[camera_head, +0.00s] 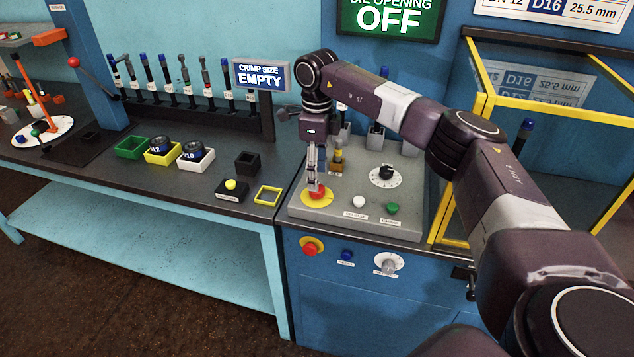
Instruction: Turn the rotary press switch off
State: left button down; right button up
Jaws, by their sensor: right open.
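A grey rotary knob on a round white plate (388,264) sits on the blue front panel of the press cabinet. A black rotary dial on a white scale (384,176) sits on the grey console top. The labels are too small to tell which one is the press switch. My right gripper (316,183) points down over the console's left part, its fingertips at the red button (317,192) on its yellow disc; I cannot tell if they touch it. It is open, with nothing seen between its fingers. A green sign (388,17) reads "DIE OPENING OFF". My left gripper is not in view.
White and green buttons (392,208) lie along the console's front. A red button on yellow (312,246) and a blue button (347,255) are on the front panel. A yellow-framed guard (480,80) stands at right. Trays with fittings (163,158) stand on the left bench.

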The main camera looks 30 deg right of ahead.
notch_tip(320, 180, up, 8)
dwell(0.6)
